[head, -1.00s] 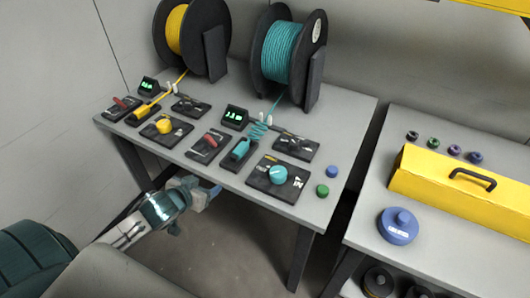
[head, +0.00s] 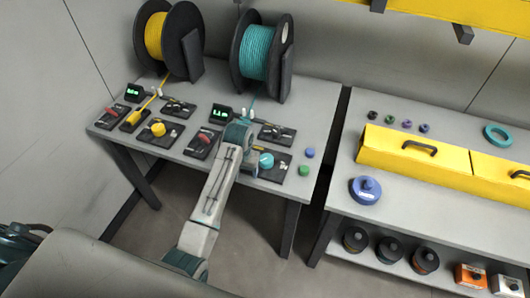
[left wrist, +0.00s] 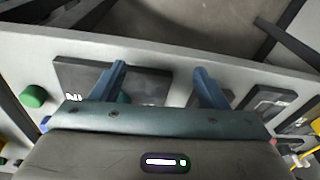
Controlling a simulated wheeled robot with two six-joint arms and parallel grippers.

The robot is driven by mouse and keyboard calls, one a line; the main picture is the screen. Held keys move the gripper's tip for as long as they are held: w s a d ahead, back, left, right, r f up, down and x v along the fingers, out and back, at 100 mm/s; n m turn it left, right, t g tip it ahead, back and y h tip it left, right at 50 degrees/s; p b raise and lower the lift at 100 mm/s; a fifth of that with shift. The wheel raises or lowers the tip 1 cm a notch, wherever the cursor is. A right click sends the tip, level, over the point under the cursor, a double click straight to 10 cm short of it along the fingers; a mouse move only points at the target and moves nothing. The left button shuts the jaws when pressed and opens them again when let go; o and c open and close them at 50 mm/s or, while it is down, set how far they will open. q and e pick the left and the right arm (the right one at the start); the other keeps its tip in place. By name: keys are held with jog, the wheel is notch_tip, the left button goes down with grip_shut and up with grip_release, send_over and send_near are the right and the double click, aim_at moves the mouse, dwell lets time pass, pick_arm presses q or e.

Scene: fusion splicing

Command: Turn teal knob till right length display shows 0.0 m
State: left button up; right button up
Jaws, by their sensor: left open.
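The teal knob (head: 266,160) sits on its black base plate (head: 279,170) near the front edge of the left table. The right length display (head: 221,114) is lit with green digits too small to read surely. My left arm reaches up over the table, and its wrist hides much of the gripper beside the knob. In the left wrist view my left gripper (left wrist: 160,78) has its two blue fingers spread apart, with nothing held. A sliver of the teal knob (left wrist: 123,97) shows by the left finger, mostly hidden by the gripper body. My right gripper is out of view.
A green button (head: 304,170) and a blue button (head: 310,153) stand right of the knob. A teal spool (head: 256,52) and a yellow spool (head: 154,36) stand behind. The yellow knob (head: 158,129) is further left. A second table with a yellow case (head: 390,150) is at right.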

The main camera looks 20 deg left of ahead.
pick_arm(q)
notch_tip(320, 180, up, 10)
jog(key=f+g, duration=0.1)
send_over(266, 158)
jog(key=p, duration=0.1)
jog(key=shift+m+h, duration=0.3)
jog(key=shift+m, duration=0.1)
notch_tip(266, 158, down, 9)
jog(key=shift+d+r+p, duration=0.1)
jog(key=shift+r+p, duration=0.05)
jog(key=shift+p, duration=1)
jog(key=shift+f, duration=0.65)
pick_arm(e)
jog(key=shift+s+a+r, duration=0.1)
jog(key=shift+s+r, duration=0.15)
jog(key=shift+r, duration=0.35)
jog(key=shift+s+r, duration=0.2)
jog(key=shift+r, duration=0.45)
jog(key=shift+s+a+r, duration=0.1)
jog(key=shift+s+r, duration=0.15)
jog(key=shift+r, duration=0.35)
pick_arm(q)
jog(key=c, duration=1)
